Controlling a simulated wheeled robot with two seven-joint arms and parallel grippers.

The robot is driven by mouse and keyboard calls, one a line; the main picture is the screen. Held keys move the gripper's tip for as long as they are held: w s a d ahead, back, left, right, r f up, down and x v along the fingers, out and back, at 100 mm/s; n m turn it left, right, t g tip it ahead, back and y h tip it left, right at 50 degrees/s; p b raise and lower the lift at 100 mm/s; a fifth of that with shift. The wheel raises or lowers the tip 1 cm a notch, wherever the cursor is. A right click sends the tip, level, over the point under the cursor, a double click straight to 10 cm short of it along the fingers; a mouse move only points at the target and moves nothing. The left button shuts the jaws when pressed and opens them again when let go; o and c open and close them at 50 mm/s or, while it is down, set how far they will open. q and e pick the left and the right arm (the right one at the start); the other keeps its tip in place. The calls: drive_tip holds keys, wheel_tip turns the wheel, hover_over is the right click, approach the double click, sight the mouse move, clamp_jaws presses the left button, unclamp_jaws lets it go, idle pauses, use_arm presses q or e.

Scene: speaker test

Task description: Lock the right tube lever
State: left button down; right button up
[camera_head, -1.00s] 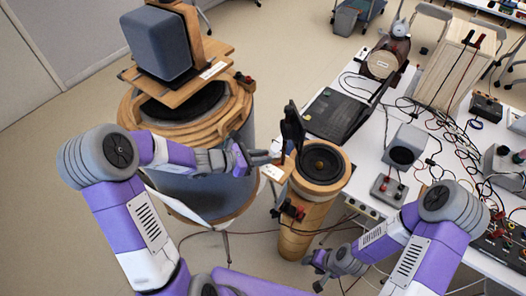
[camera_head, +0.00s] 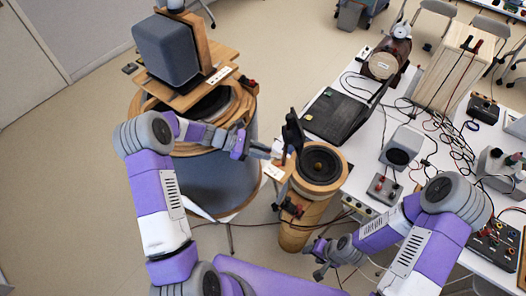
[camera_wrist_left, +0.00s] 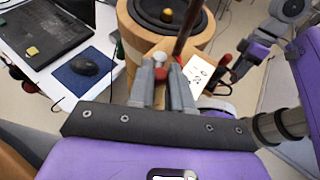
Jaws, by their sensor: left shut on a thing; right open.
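The right tube (camera_head: 297,228) is a narrow wooden cylinder with a black speaker cone (camera_head: 320,165) on top. A dark upright lever (camera_head: 292,132) stands at its left rim. My left gripper (camera_head: 279,152) is at this rim, beside a white label (camera_head: 273,171). In the left wrist view its fingers (camera_wrist_left: 162,72) are shut at the base of a dark brown rod (camera_wrist_left: 187,30), apparently the lever; the exact contact is hidden. A white knob and a red knob show at the fingertips. My right gripper (camera_head: 318,262) is open and empty, low and right of the tube.
A wide drum (camera_head: 215,184) with a grey box speaker (camera_head: 168,48) stands left of the tube. A white table (camera_head: 362,178) at the right holds a laptop (camera_head: 335,115), small boxes and tangled cables. Red and black terminals (camera_head: 291,207) stick out from the tube's side.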

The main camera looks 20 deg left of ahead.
idle(0.3)
use_arm(q)
drive_tip(key=c, duration=1)
unclamp_jaws()
drive_tip(key=shift+c, duration=0.2)
wheel_tip(320, 180, up, 10)
